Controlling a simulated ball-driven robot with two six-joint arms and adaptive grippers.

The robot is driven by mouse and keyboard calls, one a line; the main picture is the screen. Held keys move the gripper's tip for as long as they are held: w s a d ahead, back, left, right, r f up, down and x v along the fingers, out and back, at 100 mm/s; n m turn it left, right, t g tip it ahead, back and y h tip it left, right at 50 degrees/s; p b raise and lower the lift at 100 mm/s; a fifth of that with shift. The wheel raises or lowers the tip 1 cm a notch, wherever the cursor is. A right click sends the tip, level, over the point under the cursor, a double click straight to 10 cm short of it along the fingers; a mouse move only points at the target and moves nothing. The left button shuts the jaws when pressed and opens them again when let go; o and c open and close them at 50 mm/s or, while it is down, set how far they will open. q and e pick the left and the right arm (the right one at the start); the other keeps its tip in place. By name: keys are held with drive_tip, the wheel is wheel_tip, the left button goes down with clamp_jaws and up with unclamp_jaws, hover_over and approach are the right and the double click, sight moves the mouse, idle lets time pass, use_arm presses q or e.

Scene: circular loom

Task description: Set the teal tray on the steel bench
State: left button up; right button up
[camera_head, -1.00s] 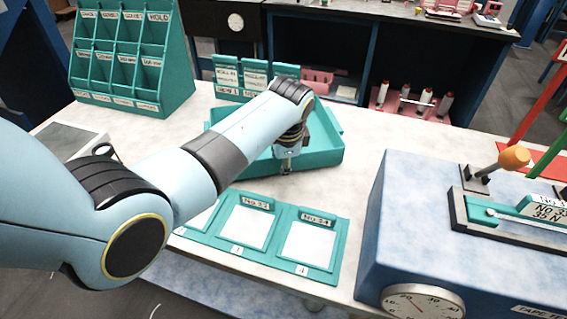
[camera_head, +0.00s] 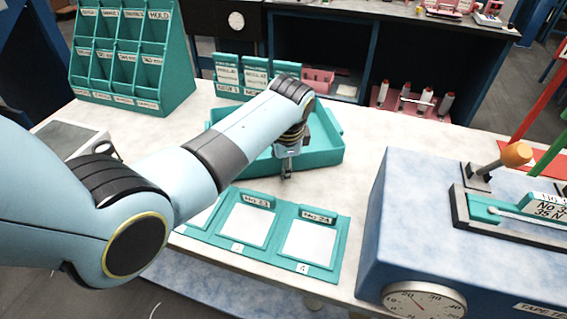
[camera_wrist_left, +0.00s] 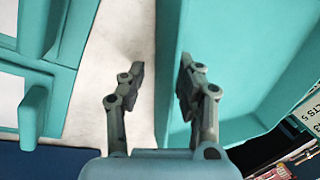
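The teal tray (camera_head: 325,157) is on the pale speckled bench top (camera_head: 350,195), partly hidden behind my left arm. My left gripper (camera_head: 287,172) points down at the tray's near wall. In the left wrist view, my left gripper (camera_wrist_left: 160,85) is open. One finger is over the pale surface outside the tray and the other over the inside of the tray (camera_wrist_left: 235,60). The tray's wall passes between the fingers, with no clear contact visible. I cannot tell whether this pale top is the steel bench. My right gripper is not in view.
A teal panel (camera_head: 290,266) with white cards lies in front of the tray. A teal rack (camera_head: 130,60) stands at the back left. Teal labelled holders (camera_head: 228,75) stand behind the tray. A blue machine (camera_head: 400,215) with a dial fills the right.

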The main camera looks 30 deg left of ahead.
use_arm(q)
drive_tip(key=v, duration=1.2)
drive_tip(key=shift+s, duration=0.1)
